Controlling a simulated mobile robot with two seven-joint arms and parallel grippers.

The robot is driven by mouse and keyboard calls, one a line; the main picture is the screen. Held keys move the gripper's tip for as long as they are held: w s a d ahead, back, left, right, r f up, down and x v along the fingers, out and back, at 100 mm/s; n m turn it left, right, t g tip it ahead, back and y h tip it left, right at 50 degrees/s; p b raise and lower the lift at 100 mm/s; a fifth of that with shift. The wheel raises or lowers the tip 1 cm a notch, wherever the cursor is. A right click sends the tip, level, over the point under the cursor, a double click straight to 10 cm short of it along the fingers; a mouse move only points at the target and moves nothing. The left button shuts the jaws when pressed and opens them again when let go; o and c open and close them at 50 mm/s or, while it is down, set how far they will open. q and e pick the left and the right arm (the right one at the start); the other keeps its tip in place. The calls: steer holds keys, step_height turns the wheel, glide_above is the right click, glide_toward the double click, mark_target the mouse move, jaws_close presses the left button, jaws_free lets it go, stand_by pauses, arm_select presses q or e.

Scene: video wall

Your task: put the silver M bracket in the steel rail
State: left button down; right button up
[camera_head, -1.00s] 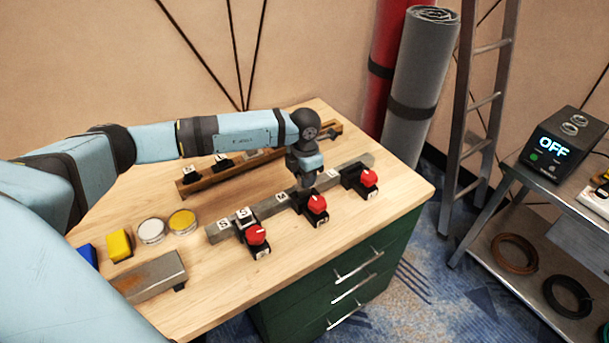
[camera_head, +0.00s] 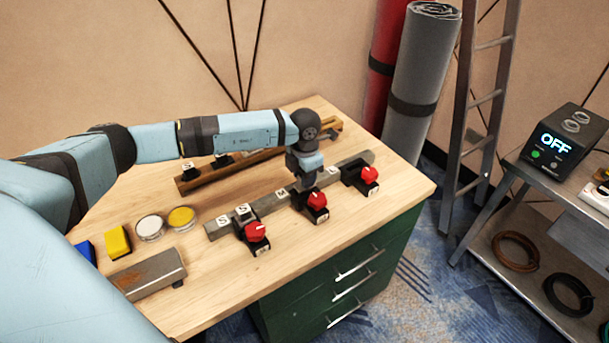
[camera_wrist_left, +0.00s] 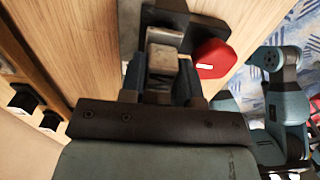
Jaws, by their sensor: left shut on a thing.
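The steel rail (camera_head: 268,203) is a grey bar lying across the wooden table, with small letter tiles and black clamps with red knobs along it. My left gripper (camera_head: 306,183) is over the rail at the middle clamp (camera_head: 317,201), pointing down. In the left wrist view its fingers (camera_wrist_left: 162,75) are shut on a silver piece, which I take as the silver M bracket (camera_wrist_left: 163,60). Its letter is not visible. A dark clamp body and a red knob (camera_wrist_left: 211,58) are close beyond the fingertips. I cannot tell whether the bracket touches the rail. My right gripper is not visible.
A brown rail (camera_head: 240,168) with lettered pieces lies behind, under my left arm. White (camera_head: 150,227) and yellow (camera_head: 182,217) round tins, a yellow block (camera_head: 117,241) and a rusty metal bar (camera_head: 150,273) are at the front left. A clamp (camera_head: 360,174) stands further right.

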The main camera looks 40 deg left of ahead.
arm_select(q)
steer(key=shift+f, duration=0.2)
steer(key=shift+f+b, duration=0.4)
steer(key=shift+f, duration=0.1)
steer(key=c, duration=0.8)
jaws_free()
steer(key=o, duration=0.5)
steer(key=shift+f, duration=0.15)
steer(key=shift+s, duration=0.1)
steer(key=shift+c, duration=0.3)
steer(key=shift+d, duration=0.2)
steer(key=shift+c, duration=0.6)
